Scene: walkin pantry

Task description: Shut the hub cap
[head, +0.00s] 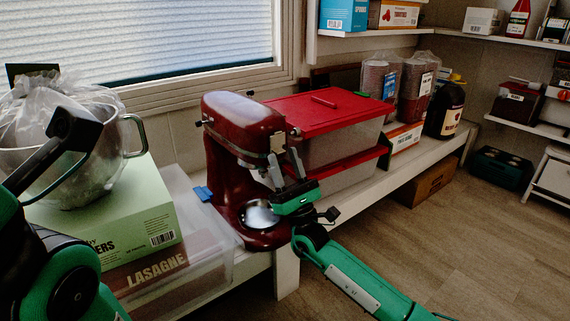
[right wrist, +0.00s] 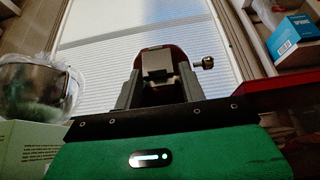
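The dark red stand mixer (head: 238,125) stands on the shelf, its head's front end facing my right arm. Its silver hub cap (head: 278,142) is at that front end. In the right wrist view the cap (right wrist: 157,63) shows as a pale grey flap that appears to stand up, with a dark area below it. My right gripper (head: 284,172) is just in front of and slightly below the cap. Its grey fingers are apart, one on each side of the cap in the right wrist view, and hold nothing; contact cannot be told. My left arm shows at the left, without its fingers.
Red-lidded clear bins (head: 330,112) stand close behind and right of the mixer. A metal bowl (head: 85,180) sits on a green box (head: 140,225) at the left. A side knob (right wrist: 206,63) sticks out from the mixer head.

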